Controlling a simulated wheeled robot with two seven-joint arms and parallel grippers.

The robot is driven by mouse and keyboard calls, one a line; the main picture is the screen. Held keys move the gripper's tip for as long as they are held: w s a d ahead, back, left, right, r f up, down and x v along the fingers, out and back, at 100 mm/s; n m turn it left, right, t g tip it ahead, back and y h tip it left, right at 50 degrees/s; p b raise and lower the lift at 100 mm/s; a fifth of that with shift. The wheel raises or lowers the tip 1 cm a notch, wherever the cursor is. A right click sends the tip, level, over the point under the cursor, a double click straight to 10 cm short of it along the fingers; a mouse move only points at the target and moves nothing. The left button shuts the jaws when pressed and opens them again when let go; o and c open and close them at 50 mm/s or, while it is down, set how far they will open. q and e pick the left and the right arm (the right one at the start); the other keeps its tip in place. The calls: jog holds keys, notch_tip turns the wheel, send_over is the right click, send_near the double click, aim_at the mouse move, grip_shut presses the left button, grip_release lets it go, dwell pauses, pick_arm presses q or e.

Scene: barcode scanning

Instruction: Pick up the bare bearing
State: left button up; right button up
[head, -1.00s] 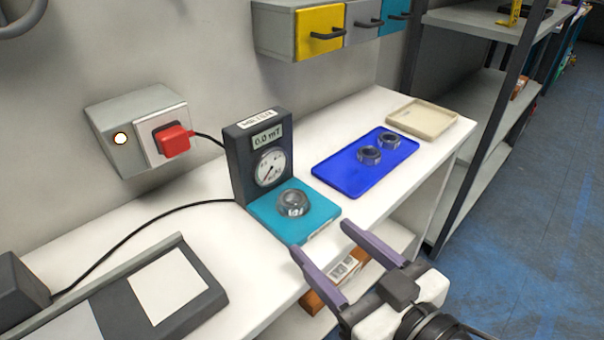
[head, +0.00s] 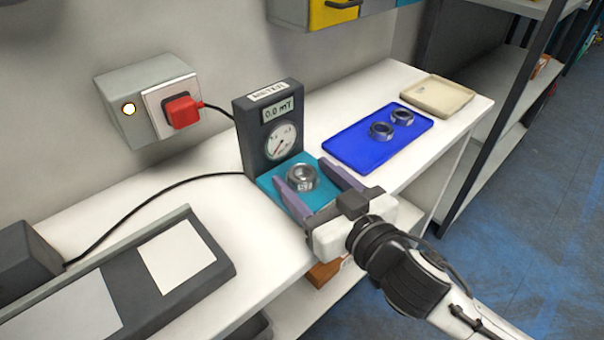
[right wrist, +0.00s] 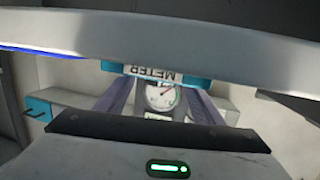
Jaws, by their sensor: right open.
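A bare metal bearing (head: 302,177) sits on the teal pad (head: 268,183) of the dark meter (head: 258,148), which reads 0.0 mT. My right gripper (head: 303,173) is open, with its two purple fingers on either side of this bearing in the head view. I cannot tell whether the fingers touch it. In the right wrist view the open fingers (right wrist: 158,95) frame the meter's dial, and I cannot make out the bearing there. Two more bearings, a nearer one (head: 381,131) and a farther one (head: 402,117), rest on the blue tray (head: 353,147). My left gripper is out of view.
An empty beige tray (head: 438,95) lies at the far end of the white bench (head: 195,168). A grey panel with pale sheets (head: 177,258) lies at the front left. A red plug (head: 182,111) sits in the wall box, and a black cable runs along the bench.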

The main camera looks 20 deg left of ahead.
jog(key=c, duration=1.3)
